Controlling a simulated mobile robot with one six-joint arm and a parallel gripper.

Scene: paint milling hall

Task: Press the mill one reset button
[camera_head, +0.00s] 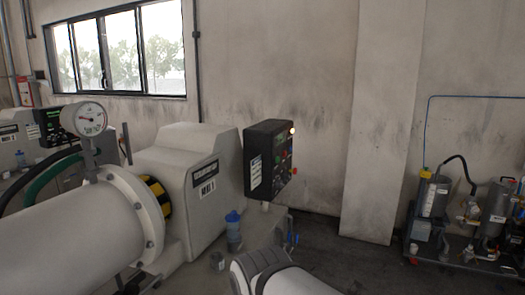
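A dark control box (259,142) stands on the right end of a white mill (185,150) near the middle of the view. Its panel faces right and is seen at a steep angle. It carries several small buttons, some red and some green, and a glowing yellowish lamp (293,131) at its top. I cannot tell which button is the reset button, and I cannot read the mill's label plate. A white rounded part at the bottom centre appears to be my arm, below the box. My gripper does not show.
A blue-lidded bottle (233,228) stands beside the mill below the box. A pressure gauge (84,119) rises over the white drum at left. A second control box (55,125) is further left. Pumps and canisters (495,207) stand at right. Dark floor lies between.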

